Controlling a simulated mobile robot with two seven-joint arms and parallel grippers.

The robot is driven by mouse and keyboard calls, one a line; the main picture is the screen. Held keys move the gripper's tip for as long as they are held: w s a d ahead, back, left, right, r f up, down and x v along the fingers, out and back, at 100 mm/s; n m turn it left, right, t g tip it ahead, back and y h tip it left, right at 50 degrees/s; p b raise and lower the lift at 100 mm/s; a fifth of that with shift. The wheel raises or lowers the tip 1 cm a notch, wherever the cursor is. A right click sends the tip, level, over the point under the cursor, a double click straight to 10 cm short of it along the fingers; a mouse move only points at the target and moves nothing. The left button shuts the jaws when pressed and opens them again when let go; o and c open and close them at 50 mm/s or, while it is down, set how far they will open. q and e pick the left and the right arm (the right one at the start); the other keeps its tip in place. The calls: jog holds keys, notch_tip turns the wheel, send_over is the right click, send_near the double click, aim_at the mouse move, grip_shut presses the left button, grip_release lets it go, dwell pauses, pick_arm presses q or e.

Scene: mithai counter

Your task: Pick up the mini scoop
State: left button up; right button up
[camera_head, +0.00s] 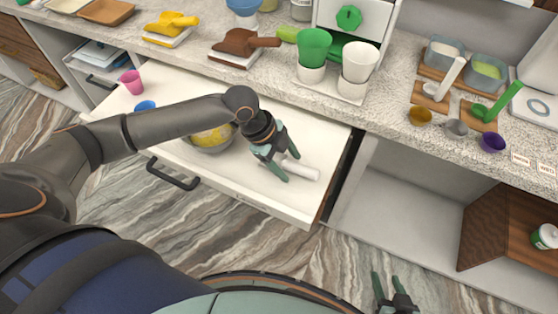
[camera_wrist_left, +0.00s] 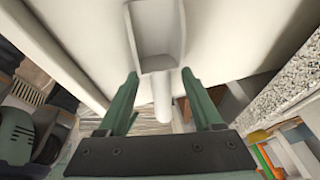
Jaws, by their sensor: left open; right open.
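The mini scoop (camera_head: 303,171) is white and lies in the open white drawer, near its right end. The left wrist view shows its square-sided bowl (camera_wrist_left: 157,38) and a short round handle (camera_wrist_left: 162,105). My left gripper (camera_head: 290,167) is open over the scoop. In the left wrist view its fingertips (camera_wrist_left: 159,76) stand on either side of the scoop where bowl meets handle, with gaps visible. In the head view the gripper hides part of the scoop. My right gripper (camera_head: 385,279) is open and empty, low at the bottom edge, away from the drawer.
The drawer (camera_head: 240,195) also holds a bowl with yellow contents (camera_head: 212,138), a pink cup (camera_head: 132,82) and a blue cup (camera_head: 146,106). The speckled counter (camera_head: 390,100) above carries scoops, cups and containers. An open cabinet (camera_head: 400,200) is right of the drawer.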

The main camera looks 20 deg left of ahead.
pick_arm(q)
jog(key=shift+c, duration=0.2)
grip_shut()
dwell(0.5)
